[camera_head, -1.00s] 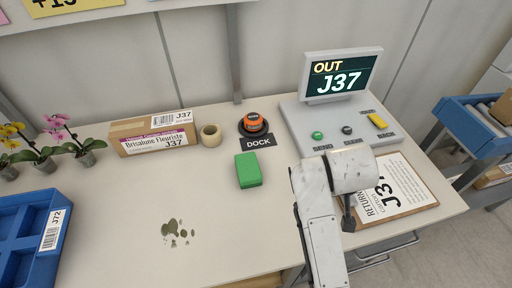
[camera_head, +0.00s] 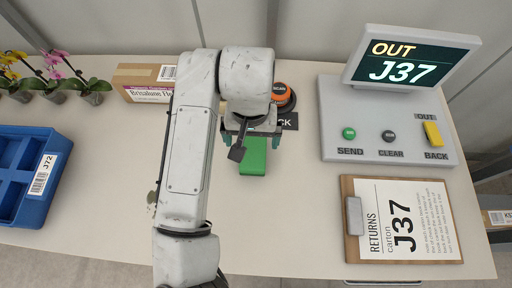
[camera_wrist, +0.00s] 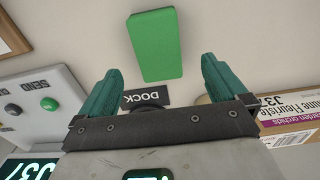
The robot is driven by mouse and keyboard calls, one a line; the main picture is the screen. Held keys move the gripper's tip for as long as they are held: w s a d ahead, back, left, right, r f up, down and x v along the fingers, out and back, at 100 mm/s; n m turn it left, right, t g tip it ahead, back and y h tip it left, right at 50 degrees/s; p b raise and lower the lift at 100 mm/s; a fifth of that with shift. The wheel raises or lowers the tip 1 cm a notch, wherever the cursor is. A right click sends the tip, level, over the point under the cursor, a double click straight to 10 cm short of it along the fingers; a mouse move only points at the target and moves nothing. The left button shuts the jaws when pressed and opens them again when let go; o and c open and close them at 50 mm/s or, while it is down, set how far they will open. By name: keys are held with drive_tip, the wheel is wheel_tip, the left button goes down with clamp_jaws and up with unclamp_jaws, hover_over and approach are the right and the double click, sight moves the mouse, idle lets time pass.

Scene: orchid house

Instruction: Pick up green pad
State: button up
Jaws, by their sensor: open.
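The green pad (camera_head: 253,157) lies on the table just in front of the dark DOCK label, partly hidden by my gripper in the head view. In the wrist view the whole green pad (camera_wrist: 155,45) shows, flat on the table, ahead of and between the line of my fingertips. My gripper (camera_head: 250,135) is open and empty, with teal fingers spread. In the wrist view my gripper (camera_wrist: 160,75) has its two fingers apart, one on each side of the pad's line, not touching it.
An orange-topped device (camera_head: 283,95) sits behind the pad by the DOCK label. A console (camera_head: 390,130) with a J37 screen and a returns clipboard (camera_head: 352,245) are at right. A carton (camera_head: 145,80), orchids (camera_head: 55,85) and a blue tray (camera_head: 60,150) are at left.

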sight(253, 151)
drive_tip(key=shift+s+d+f, duration=0.1)
drive_tip(key=shift+s+f, duration=0.05)
drive_tip(key=shift+f, duration=3.8)
drive_tip(key=shift+c, duration=0.5)
drive_tip(key=c, duration=1)
drive_tip(key=shift+o, duration=0.2)
drive_tip(key=shift+r, duration=0.1)
drive_tip(key=shift+r, duration=0.6)
drive_tip(key=s+r, duration=1.1)
drive_tip(key=s, duration=0.3)
drive_tip(key=shift+r, duration=0.35)
